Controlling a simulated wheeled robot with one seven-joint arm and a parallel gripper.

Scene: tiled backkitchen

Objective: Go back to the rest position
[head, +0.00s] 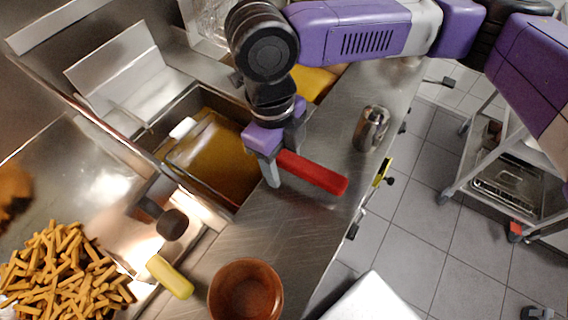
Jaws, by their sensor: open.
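My gripper (284,164) points down over the right edge of the fryer. Its jaws are open. A red handle (318,174) extends right from the gripper over the steel counter. Its left end is partly hidden by the near finger, and I cannot tell whether the fingers touch it. My purple arm reaches in from the upper right.
Left of the gripper is a fryer well (213,158) with brown oil. Fries (62,272) lie in a steel tray at lower left. A brown bowl (246,292), a yellow handle (170,277) and a metal shaker (371,128) are nearby. A cart (509,175) stands right on tiled floor.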

